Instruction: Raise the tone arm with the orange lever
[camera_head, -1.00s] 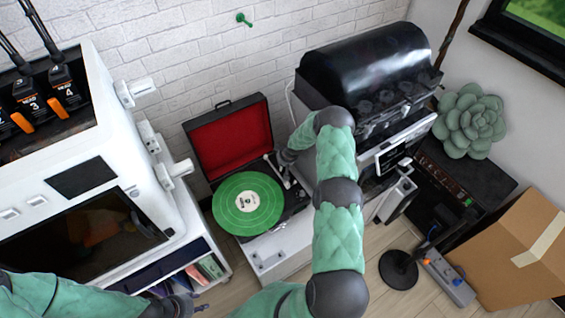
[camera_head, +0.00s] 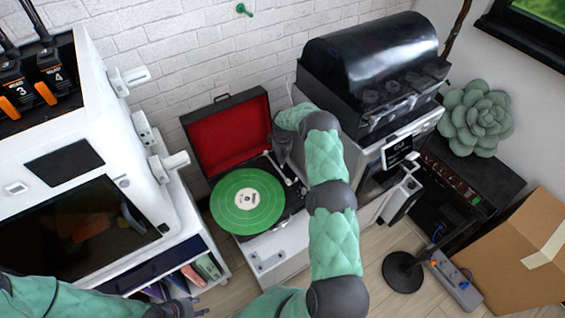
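The record player (camera_head: 291,208) is open, with a green record (camera_head: 248,203) on its platter and its red-lined lid (camera_head: 226,135) raised. The pale tone arm (camera_head: 280,168) lies along the right side of the deck. I cannot make out the orange lever; my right gripper and arm cover part of that side. My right gripper (camera_head: 283,160) points down over the back right of the deck, close to the tone arm; its fingertips are too hidden to read. My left gripper (camera_head: 198,308) is at the bottom edge, far from the record player, with fingertips apart and nothing in them.
A large white machine (camera_head: 95,160) stands at the left. A black-hooded machine (camera_head: 370,70) stands close behind and right of my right arm. A black round-based stand (camera_head: 403,272), a power strip (camera_head: 457,282) and a cardboard box (camera_head: 520,250) are at the right.

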